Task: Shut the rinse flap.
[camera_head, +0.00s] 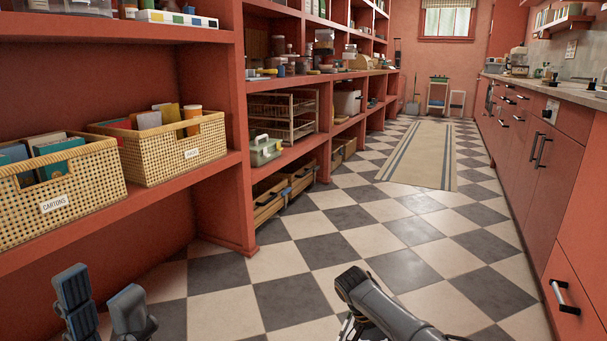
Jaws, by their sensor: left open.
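I cannot make out a rinse flap in the head view. A run of red cabinet fronts (520,150) with dark handles lines the right side, and those I can see look shut. My left gripper (103,302) is at the bottom left, open, with its two blue-grey fingers apart and nothing between them. It is in front of the left shelving, over the floor. My right arm (385,308) comes in at the bottom middle. Only a small dark part of my right gripper shows at the bottom edge, so its fingers are mostly hidden.
Red shelving (213,130) fills the left side. It holds a wicker basket labelled CARTONS (60,205), a second wicker basket (170,155) and a green-and-white case (265,152). The checkered floor (320,225) is clear up to a striped runner (425,158). A stool (437,95) stands far back.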

